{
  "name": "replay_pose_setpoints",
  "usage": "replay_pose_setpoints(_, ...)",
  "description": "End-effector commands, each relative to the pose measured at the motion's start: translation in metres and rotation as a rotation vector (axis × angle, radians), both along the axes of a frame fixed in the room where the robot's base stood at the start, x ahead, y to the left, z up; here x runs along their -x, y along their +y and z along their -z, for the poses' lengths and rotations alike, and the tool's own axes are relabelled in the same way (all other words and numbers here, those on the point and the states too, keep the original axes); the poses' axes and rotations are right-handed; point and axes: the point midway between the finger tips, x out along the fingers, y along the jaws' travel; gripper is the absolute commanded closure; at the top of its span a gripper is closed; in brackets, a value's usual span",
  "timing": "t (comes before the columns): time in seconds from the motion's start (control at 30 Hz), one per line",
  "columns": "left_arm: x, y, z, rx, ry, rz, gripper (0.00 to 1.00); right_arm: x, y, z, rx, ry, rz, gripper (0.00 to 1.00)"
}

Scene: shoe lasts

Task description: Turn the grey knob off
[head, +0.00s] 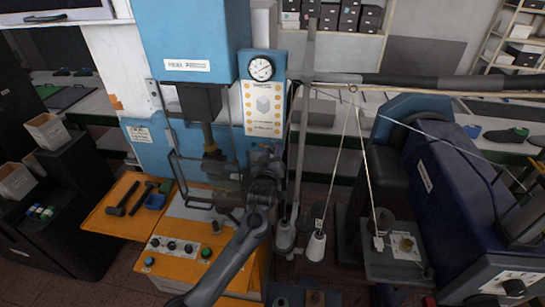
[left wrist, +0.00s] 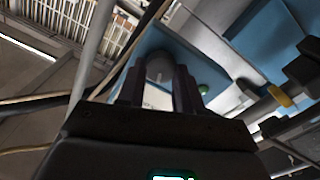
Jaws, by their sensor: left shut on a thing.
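The grey knob (left wrist: 159,68) shows in the left wrist view as a rounded grey piece on a blue panel (left wrist: 165,38). It sits between the two dark fingers of my left gripper (left wrist: 158,88), which are shut on it. In the head view my left gripper (head: 265,158) is at the lower end of the blue control panel (head: 258,58), below its gauge and label. There the gripper hides the knob. I cannot tell which way the knob is turned. My right gripper is in neither view.
A green button (left wrist: 203,89) is just right of the fingers. An orange machine table (head: 185,262) with black knobs lies below my left arm. A vertical grey post (head: 302,140) and hanging cords stand close to the right. An orange tray (head: 127,208) holds tools at left.

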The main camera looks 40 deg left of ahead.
Motion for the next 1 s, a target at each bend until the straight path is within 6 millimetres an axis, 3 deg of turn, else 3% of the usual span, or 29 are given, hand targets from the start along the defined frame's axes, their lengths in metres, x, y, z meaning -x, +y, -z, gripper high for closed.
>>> replay_pose_setpoints(1.0,0.001,0.001,0.006,0.826,-0.465,-0.001,0.96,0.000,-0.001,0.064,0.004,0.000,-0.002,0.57)
